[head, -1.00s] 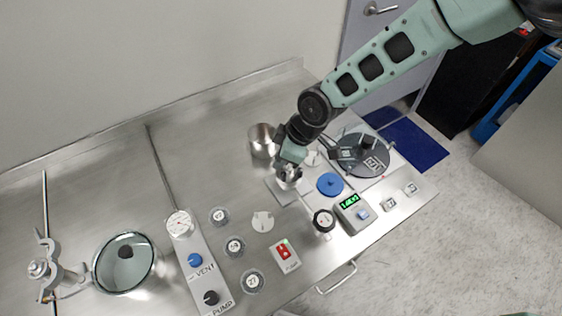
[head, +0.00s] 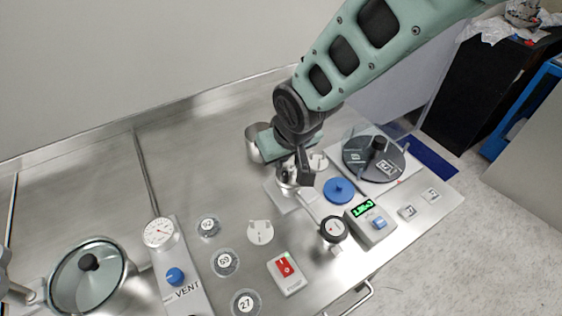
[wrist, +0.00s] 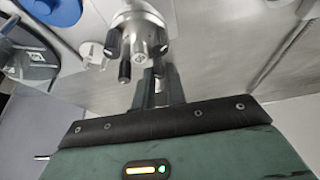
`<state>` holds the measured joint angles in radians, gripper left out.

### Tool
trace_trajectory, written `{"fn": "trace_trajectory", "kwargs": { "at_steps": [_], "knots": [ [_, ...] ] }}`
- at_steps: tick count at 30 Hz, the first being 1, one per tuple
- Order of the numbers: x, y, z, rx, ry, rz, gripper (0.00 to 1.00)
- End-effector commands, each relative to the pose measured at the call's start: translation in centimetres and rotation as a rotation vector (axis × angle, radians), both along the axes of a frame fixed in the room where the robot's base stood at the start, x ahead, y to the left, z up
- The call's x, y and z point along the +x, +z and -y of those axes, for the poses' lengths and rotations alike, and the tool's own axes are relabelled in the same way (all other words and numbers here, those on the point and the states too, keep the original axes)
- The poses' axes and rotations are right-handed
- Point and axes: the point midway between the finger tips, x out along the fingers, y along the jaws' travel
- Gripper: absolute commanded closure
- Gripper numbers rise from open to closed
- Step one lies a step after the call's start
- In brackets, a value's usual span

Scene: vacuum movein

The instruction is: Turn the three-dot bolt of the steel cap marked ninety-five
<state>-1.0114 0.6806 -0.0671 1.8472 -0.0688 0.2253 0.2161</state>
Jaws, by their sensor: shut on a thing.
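The steel cap is a small shiny round fitting on a flat metal plate; it shows in the head view (head: 286,183), partly behind my gripper (head: 304,174). In the wrist view, the steel cap (wrist: 138,22) is at the top, with several dark bolts around its rim. One bolt (wrist: 124,70) sticks out toward the camera at the lower left. My gripper (wrist: 158,84) is below and right of the cap, its fingers shut on a bolt at the rim. The fingers hide most of that bolt. I cannot read its dots or the cap's number.
A blue lid (head: 339,190) and a dark round plate (head: 372,158) with an upright knob lie right of the cap. A steel beaker (head: 252,142) stands behind. The table's back left is clear.

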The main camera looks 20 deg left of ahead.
Motion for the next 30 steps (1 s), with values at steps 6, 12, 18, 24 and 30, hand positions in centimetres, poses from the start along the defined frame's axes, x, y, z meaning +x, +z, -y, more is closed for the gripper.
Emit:
{"fn": "trace_trajectory", "kwargs": {
  "at_steps": [6, 12, 18, 24, 30],
  "knots": [
    [-0.13, -0.07, -0.09, -0.001, -0.091, 0.001, 1.00],
    [-0.10, -0.02, -0.05, -0.002, -0.130, -0.001, 1.00],
    [-0.07, 0.00, -0.02, -0.002, -0.140, -0.001, 1.00],
    [-0.07, -0.02, -0.01, -0.002, -0.139, -0.001, 1.00],
    [-0.07, -0.03, -0.03, -0.002, -0.139, -0.001, 0.65]
  ]
}}
